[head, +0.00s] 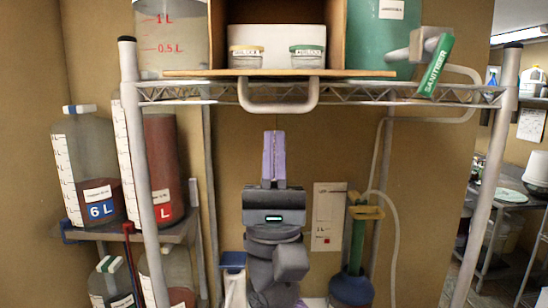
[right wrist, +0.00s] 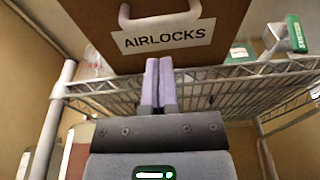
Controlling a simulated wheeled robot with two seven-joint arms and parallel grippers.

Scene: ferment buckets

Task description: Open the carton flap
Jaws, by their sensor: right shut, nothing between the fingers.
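The carton (head: 223,35) stands on the wire shelf with its front open. Its brown flap (head: 190,73) lies lowered and about level, edge-on in the head view. A pale handle (head: 278,108) hangs under the flap's front edge. In the right wrist view, the flap's underside (right wrist: 100,35) shows an AIRLOCKS label and the handle (right wrist: 160,18). My right gripper (head: 273,135) points up below the shelf, its purple fingers shut and empty. The fingertips are below the handle and apart from it in the head view. My left gripper is not in view.
Two small jars (head: 247,57) (head: 307,57) sit inside the carton. The wire shelf (head: 180,93) runs across above my gripper, with a SANITISER tag (head: 435,65) at right. Labelled containers (head: 95,150) stand at left. A green-handled tool (head: 357,235) stands right of my arm.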

